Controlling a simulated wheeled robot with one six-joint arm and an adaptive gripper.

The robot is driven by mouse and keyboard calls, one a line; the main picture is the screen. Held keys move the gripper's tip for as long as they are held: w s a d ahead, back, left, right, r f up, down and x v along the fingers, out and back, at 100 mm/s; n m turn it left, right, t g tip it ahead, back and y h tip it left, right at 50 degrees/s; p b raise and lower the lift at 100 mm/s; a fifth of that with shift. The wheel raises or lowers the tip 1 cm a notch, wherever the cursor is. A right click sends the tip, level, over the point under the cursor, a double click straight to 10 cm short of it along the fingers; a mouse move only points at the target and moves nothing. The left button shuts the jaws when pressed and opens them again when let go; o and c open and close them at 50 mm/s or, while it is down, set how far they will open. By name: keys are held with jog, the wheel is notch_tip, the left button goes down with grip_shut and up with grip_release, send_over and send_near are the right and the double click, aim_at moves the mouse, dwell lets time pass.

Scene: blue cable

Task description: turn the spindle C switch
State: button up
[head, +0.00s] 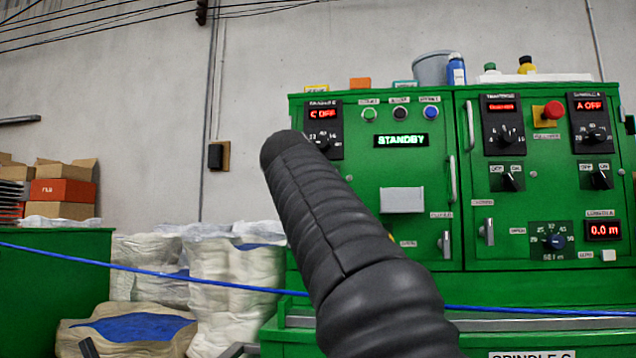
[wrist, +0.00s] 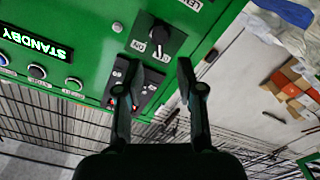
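The spindle C switch (wrist: 158,42) shows in the wrist view, which is upside down. In the head view my dark arm covers the switch and the gripper. The spindle C display (head: 322,114) above reads C OFF, with a speed dial partly hidden below it.
A STANDBY display (head: 401,141), push buttons and a white box (head: 402,200) are on the same door. A red emergency button (head: 552,111) and other switches are on the right door. A blue cable (head: 215,285) runs across the front. White sacks (head: 250,266) stand at left.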

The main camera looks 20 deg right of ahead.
jog(key=p+x, duration=0.2)
jog(key=x, duration=0.6)
jog(key=shift+w+d, duration=0.3)
grip_shut()
